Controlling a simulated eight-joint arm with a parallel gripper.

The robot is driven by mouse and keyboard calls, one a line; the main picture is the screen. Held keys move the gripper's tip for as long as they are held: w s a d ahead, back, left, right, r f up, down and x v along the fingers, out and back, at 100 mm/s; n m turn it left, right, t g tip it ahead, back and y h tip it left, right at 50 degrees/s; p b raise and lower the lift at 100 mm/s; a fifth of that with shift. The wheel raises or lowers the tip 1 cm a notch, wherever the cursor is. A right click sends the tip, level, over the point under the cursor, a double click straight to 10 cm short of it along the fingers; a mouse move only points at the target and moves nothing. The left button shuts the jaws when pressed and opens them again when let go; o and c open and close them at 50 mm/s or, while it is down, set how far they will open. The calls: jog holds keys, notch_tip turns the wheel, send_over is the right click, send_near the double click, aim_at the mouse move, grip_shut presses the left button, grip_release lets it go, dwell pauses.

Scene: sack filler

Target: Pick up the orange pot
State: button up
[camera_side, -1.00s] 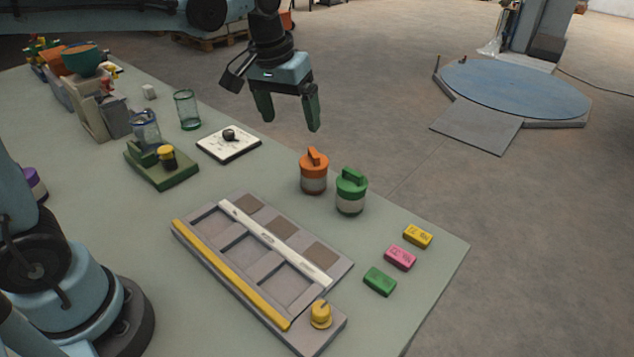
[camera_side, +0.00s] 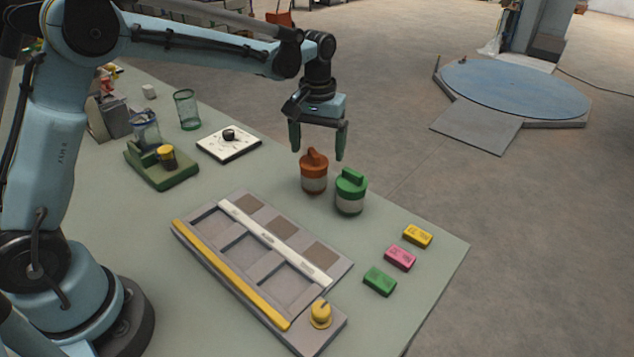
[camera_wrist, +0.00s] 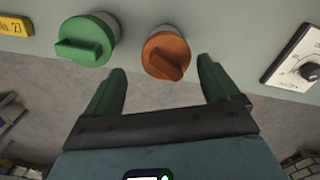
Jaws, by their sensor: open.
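The orange pot (camera_side: 314,173) stands upright on the table, with an orange lid, a raised grip bar on top and a pale band around its body. In the wrist view its orange lid (camera_wrist: 166,55) shows between and beyond the fingertips. My gripper (camera_side: 318,152) is open and empty, its two green fingers pointing down above the pot, one on each side in the picture. I cannot tell from the side view whether a finger is exactly in line with the pot. In the wrist view my gripper (camera_wrist: 160,72) also shows both fingers apart with nothing between them.
A green pot (camera_side: 351,192) stands close to the right of the orange one. A grey tray with compartments (camera_side: 250,240) lies in front. A white dial plate (camera_side: 229,143) lies to the left. Yellow (camera_side: 417,236), pink (camera_side: 400,257) and green (camera_side: 379,281) blocks lie near the table's right edge.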

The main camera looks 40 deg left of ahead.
aim_at(314, 166)
jog(key=shift+s+a+f, duration=0.1)
jog(key=shift+a+f, duration=0.1)
jog(key=shift+f, duration=1.35)
jog(key=shift+s+a+f, duration=0.1)
jog(key=shift+a+f, duration=0.05)
jog(key=shift+f, duration=1.4)
jog(key=c, duration=1)
jog(key=shift+r, duration=0.15)
